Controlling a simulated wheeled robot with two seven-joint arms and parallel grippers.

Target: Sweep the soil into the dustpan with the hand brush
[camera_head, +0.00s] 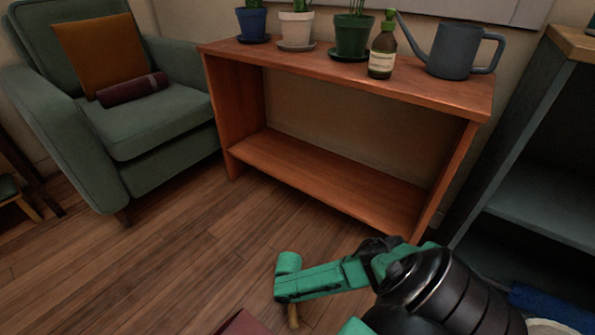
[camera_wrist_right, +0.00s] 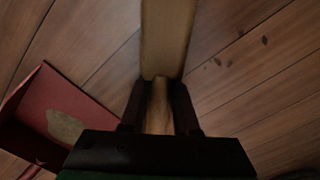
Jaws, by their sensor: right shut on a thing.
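The wooden hand brush (camera_wrist_right: 167,40) fills the top middle of the right wrist view, with its narrow handle between the dark fingers of my right gripper (camera_wrist_right: 160,98). The gripper is shut on it. Its bristles are hidden. A bit of the brush (camera_head: 293,316) shows below my green right arm in the head view. The red dustpan (camera_wrist_right: 85,105) lies on the floor at the left of the wrist view, with a tan-brown patch inside that may be soil. In the head view the dustpan (camera_head: 243,323) is cut by the bottom edge. A few dark soil specks (camera_wrist_right: 218,62) lie right of the brush. My left gripper is out of view.
An orange-brown wooden shelf unit (camera_head: 330,182) holds potted plants, a bottle (camera_head: 382,58) and a watering can (camera_head: 453,50). A green armchair (camera_head: 150,120) stands left; a dark shelf (camera_head: 540,195) stands right. The wooden floor (camera_head: 150,270) between is clear.

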